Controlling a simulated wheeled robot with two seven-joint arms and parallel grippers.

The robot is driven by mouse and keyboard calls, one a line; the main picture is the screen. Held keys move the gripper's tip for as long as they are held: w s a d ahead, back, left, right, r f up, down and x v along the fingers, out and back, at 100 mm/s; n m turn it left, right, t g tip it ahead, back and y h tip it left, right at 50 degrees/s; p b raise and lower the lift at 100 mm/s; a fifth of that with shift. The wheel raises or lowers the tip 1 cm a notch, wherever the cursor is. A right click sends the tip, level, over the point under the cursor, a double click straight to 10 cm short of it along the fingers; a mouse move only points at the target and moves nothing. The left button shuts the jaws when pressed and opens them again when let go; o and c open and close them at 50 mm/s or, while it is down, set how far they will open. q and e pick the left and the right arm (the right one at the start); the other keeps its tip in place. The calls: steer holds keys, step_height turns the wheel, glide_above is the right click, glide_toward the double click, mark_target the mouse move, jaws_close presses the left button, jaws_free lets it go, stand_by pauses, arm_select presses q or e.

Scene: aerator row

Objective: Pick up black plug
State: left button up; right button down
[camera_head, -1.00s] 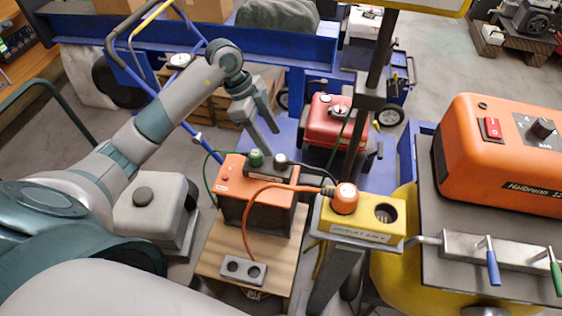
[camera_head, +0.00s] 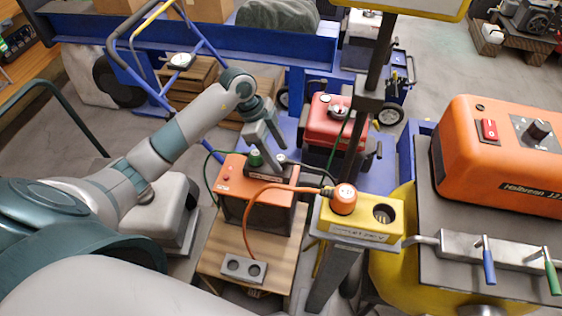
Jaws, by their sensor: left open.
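The black plug (camera_head: 281,160) sits at the right end of the dark strip on top of the orange box (camera_head: 235,183), with a black cable running right. It is partly hidden by my gripper. A green plug (camera_head: 255,159) stands left of it on the same strip. My left gripper (camera_head: 266,148) points down just above and behind the two plugs. Its fingers are apart with nothing seen between them. Whether a finger touches a plug, I cannot tell. My right gripper is not in view.
A yellow socket box (camera_head: 347,234) on a post holds a large orange plug (camera_head: 344,199) beside an open socket (camera_head: 384,213). A grey two-hole block (camera_head: 243,269) lies on the wooden top (camera_head: 215,262). A red machine (camera_head: 325,128) stands behind. An orange unit (camera_head: 500,160) is at right.

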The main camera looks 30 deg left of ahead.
arm_select(q)
steer(key=shift+x, duration=1.4)
steer(key=shift+c, duration=0.3)
steer(key=c, duration=1.1)
steer(key=shift+r, duration=0.1)
